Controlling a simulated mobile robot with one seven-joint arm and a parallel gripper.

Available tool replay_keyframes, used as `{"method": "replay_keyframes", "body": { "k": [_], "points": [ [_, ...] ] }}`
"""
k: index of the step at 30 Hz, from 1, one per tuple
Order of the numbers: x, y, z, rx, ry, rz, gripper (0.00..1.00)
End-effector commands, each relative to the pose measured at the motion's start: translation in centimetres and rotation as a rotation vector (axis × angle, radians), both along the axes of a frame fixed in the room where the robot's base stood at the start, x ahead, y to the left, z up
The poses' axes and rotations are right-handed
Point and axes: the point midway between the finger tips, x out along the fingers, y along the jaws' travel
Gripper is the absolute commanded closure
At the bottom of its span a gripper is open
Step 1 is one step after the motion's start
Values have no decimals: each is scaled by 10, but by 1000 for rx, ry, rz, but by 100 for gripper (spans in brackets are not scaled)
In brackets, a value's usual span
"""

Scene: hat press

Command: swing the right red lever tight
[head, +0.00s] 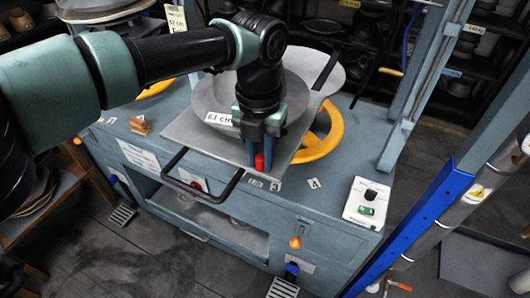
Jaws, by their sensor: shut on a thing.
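The right red lever (260,163) shows as a small red piece at the front right part of the grey plate (200,142), near the "3" label. My gripper (258,154) reaches down from above with its blue fingers around the red lever and is shut on it. The fingers and wrist hide most of the lever, so its angle cannot be told. The grey plate carries a round dish-like form (208,97) with a "61 cm" tag and has a black bar handle (205,190) at its front.
A yellow handwheel (325,135) sits just right of the plate. A control box (367,202) with a black knob and green button is on the bench's right corner. Blue-grey frame posts (415,95) rise at right. Shelves with dark hat forms stand behind.

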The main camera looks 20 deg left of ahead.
Motion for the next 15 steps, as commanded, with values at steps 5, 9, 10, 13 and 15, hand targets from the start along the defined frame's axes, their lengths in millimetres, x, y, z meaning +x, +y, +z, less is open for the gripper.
{"method": "replay_keyframes", "body": {
  "k": [5, 9, 10, 13, 15],
  "points": [
    [-4, 5, 0, 0, -1, -149, 100],
    [-7, 8, 0, 1, -1, -247, 100],
    [-7, 8, 0, 1, -1, -266, 100],
    [-8, 10, 0, 1, -1, -318, 100],
    [-9, 12, 0, 1, -1, -348, 100]
  ]
}}
